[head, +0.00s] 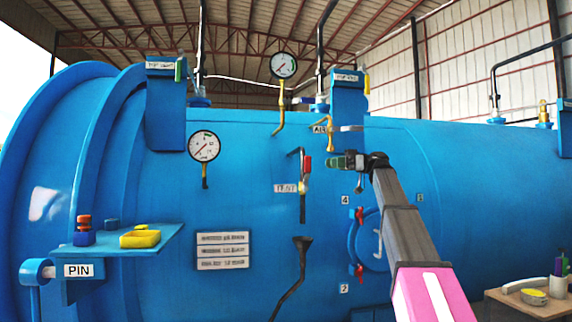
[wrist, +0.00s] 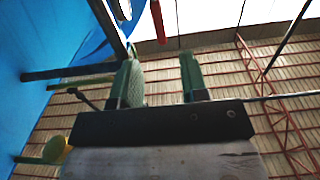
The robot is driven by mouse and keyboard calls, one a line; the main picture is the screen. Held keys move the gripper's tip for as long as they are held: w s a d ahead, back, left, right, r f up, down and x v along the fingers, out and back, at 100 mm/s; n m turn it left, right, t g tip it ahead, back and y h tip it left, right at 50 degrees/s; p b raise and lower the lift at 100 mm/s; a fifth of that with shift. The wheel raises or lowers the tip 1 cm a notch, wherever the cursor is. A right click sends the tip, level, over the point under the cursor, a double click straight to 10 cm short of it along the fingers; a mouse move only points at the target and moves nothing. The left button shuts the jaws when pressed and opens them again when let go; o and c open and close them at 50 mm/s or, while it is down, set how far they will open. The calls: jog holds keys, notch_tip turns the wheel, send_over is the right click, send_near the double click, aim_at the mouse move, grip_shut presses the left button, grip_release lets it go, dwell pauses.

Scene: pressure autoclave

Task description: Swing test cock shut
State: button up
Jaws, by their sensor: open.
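The test cock (head: 303,180) is on a thin pipe on the blue vessel's side, beside a label that seems to read TEST (head: 285,188). Its red handle (head: 307,163) stands roughly upright above the brass body. My gripper (head: 336,161) is just right of the red handle, its green fingertips pointing left. In the wrist view the two green fingers (wrist: 160,82) are apart with nothing between them. A red strip (wrist: 157,20), which looks like the handle, shows beyond the fingertips, near a dark pipe (wrist: 106,25). Contact with the handle does not show.
A brass valve (head: 330,135) with a grey lever hangs just above my gripper. A gauge (head: 204,146) and a black funnel (head: 302,243) are to the left and below. A round hatch with red clamps (head: 359,215) is below my gripper. A shelf (head: 110,246) projects at left.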

jog(key=x, duration=1.1)
jog(key=shift+a, duration=0.25)
grip_shut()
